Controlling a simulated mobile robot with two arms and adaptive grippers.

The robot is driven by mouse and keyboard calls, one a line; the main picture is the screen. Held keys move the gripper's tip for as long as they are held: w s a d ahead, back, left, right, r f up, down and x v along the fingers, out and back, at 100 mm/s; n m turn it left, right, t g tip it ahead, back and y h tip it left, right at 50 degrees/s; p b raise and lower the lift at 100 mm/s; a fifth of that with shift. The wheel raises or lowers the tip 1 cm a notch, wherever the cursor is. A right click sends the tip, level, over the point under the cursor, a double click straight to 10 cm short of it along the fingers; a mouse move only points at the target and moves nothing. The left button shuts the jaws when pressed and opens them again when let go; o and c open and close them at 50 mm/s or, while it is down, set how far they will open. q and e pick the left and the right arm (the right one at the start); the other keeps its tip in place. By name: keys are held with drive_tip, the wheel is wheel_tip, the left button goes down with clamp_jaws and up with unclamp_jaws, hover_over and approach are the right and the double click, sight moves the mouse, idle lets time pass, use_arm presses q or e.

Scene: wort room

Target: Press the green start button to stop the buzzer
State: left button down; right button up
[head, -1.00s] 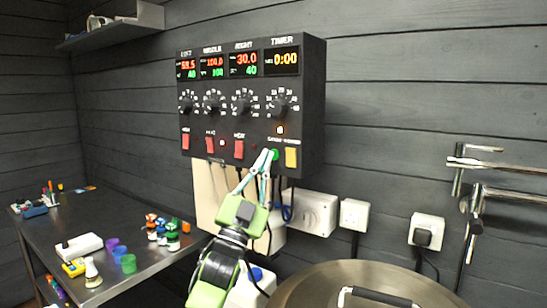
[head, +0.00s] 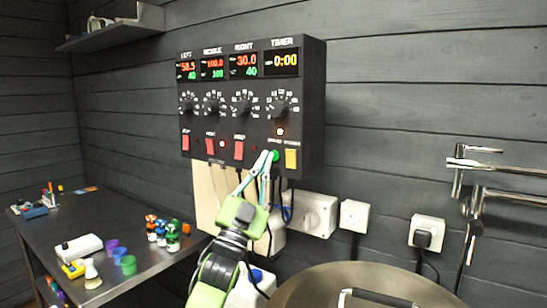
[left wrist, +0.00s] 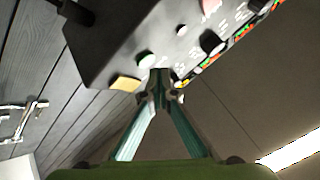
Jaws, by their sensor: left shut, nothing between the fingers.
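The black control box (head: 252,113) hangs on the wall. Its timer display (head: 282,63) reads 0:00, and an amber lamp (head: 280,131) below the timer dial is lit. The round green button (head: 275,155) is low on the front, left of a yellow switch (head: 291,159). My left gripper (head: 267,154) is shut and empty, its fingertips right at the green button. In the left wrist view the fingertips (left wrist: 159,76) are beside the pale green button (left wrist: 146,60) and partly overlap it. I cannot tell whether they touch it. My right gripper is not in view.
Red switches (head: 238,150) sit left of the green button. Cables and white sockets (head: 354,215) are below and right of the box. A metal table (head: 60,230) with small bottles and cups is at left. A round metal lid (head: 335,280) is at the front right.

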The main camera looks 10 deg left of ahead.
use_arm(q)
drive_tip(key=shift+w, duration=0.15)
drive_tip(key=shift+w+d, duration=0.15)
drive_tip(key=shift+w, duration=0.15)
drive_tip(key=shift+w+d+b, duration=0.1)
drive_tip(key=shift+w+b, duration=0.2)
idle(0.8)
idle(0.4)
drive_tip(key=shift+s+a, duration=0.3)
drive_tip(key=shift+s, duration=0.45)
drive_tip(key=s, duration=0.1)
drive_tip(key=s+a+p, duration=0.1)
drive_tip(key=s, duration=0.2)
drive_tip(key=shift+s+a+p, duration=0.35)
